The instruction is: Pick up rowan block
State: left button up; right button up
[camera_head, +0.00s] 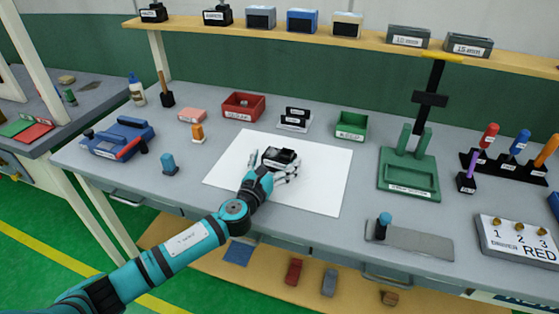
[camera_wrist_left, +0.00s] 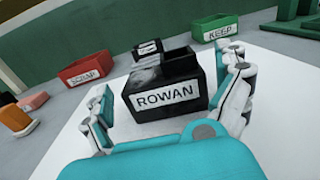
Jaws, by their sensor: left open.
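The rowan block (camera_head: 280,158) is a black block with a white "ROWAN" label, standing on the white sheet (camera_head: 325,185). In the left wrist view the rowan block (camera_wrist_left: 167,85) sits between the spread fingers of my left gripper, label facing the camera. My left gripper (camera_head: 273,167) is open around the block, with one finger at each side. My right gripper is not in view.
A red "SCRAP" bin (camera_head: 243,107) and a green "KEEP" bin (camera_head: 351,125) stand behind the sheet, with a small labelled black holder (camera_head: 295,119) between them. A green fixture (camera_head: 409,172) stands to the right. Blue and orange pieces (camera_head: 169,163) lie left. The sheet's right part is clear.

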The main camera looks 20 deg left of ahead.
pick_arm(q)
jog(key=shift+w, duration=0.45)
jog(key=c, duration=0.9)
jog(key=shift+c, duration=0.9)
jog(key=shift+r, duration=0.1)
